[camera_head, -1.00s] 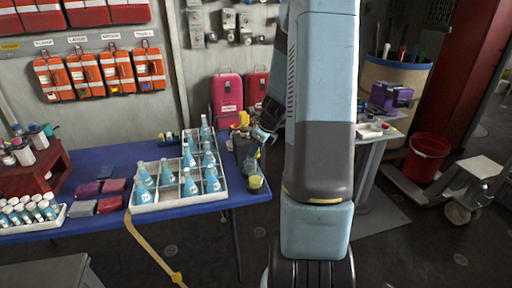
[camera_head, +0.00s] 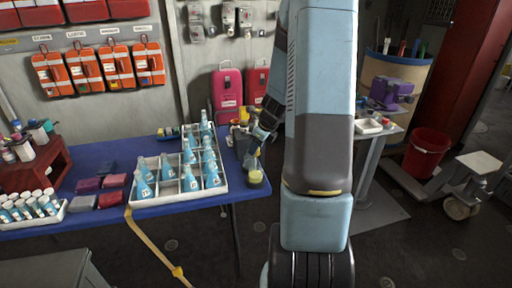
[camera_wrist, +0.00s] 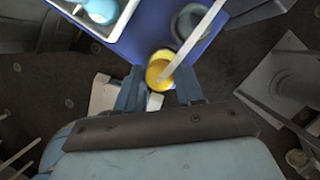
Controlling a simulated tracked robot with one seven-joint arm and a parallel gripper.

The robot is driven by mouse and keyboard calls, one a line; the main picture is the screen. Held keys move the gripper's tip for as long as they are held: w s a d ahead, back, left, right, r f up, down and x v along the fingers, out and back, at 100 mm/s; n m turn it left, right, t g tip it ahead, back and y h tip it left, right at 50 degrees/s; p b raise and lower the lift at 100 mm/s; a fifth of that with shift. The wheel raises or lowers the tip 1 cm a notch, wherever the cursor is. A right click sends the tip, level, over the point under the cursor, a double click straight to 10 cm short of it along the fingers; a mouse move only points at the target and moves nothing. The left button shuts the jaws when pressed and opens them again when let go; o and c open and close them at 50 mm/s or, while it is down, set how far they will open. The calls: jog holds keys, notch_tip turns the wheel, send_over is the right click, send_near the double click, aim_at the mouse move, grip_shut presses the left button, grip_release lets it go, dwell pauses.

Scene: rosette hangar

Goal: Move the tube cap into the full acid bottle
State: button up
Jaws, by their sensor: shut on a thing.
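A yellow round vessel, which looks like the full acid bottle (camera_head: 255,178), stands at the right front corner of the blue table. It also shows in the wrist view (camera_wrist: 160,66), between my fingertips as seen from above. My gripper (camera_head: 254,158) points down just over it; in the wrist view its fingers (camera_wrist: 159,72) lie on either side of the yellow. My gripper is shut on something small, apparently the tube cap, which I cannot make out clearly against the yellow. I cannot tell whether the cap touches the bottle.
A white divided tray (camera_head: 150,201) of blue flasks stands left of the gripper. A grey round-rimmed vessel (camera_wrist: 190,23) is close behind the yellow one. Capped tubes (camera_head: 35,206) lie at the far left. A side table (camera_head: 375,130) and a red bucket (camera_head: 427,153) are at right.

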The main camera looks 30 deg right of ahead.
aim_at(256, 155)
jog(key=shift+f, duration=2.2)
jog(key=o, duration=1.6)
jog(key=shift+c, duration=0.2)
jog(key=shift+r, duration=2.75)
